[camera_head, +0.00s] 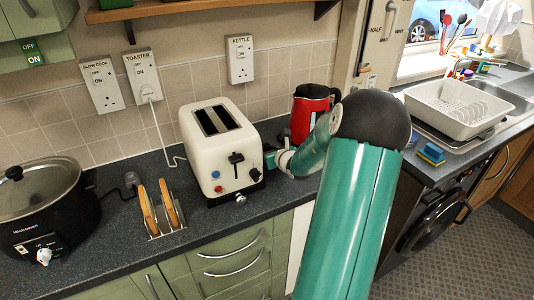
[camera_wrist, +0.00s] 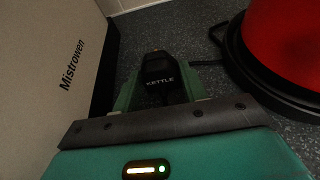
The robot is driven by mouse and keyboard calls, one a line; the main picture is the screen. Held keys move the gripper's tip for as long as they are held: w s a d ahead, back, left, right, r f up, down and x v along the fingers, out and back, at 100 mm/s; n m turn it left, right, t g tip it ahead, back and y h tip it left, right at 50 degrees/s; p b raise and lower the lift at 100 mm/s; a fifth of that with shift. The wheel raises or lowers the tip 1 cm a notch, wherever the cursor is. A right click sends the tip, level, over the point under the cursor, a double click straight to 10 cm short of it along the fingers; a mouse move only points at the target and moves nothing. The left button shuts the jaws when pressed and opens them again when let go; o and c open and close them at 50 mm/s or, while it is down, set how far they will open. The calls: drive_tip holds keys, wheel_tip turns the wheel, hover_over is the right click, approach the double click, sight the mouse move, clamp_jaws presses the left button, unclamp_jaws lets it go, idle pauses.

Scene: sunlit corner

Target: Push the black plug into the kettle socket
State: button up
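The black plug (camera_wrist: 160,72), labelled KETTLE, sits between the two green fingers of my gripper (camera_wrist: 162,85) in the wrist view. The fingers meet its sides and look shut on it, low beside the toaster. A brass-coloured pin shows at its far end. In the head view my gripper (camera_head: 270,158) is partly hidden behind the toaster, and the plug cannot be made out. The kettle socket (camera_head: 240,60) is a white wall plate under the KETTLE label, above and behind the toaster. Nothing is plugged into it.
The cream toaster (camera_head: 222,150) stands close on the left of my gripper. The red kettle (camera_head: 312,108) stands close on the right. The TOASTER socket (camera_head: 142,78) holds a white plug and cord. A wooden shelf (camera_head: 200,10) runs above the sockets.

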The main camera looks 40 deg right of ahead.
drive_tip(key=c, duration=0.3)
drive_tip(key=shift+s+a, duration=0.3)
drive_tip(key=shift+s, duration=0.65)
drive_tip(key=shift+s+a, duration=0.3)
drive_tip(key=shift+s, duration=0.7)
drive_tip(key=shift+s+a, duration=0.3)
drive_tip(key=shift+s, duration=0.65)
drive_tip(key=shift+w+d, duration=0.1)
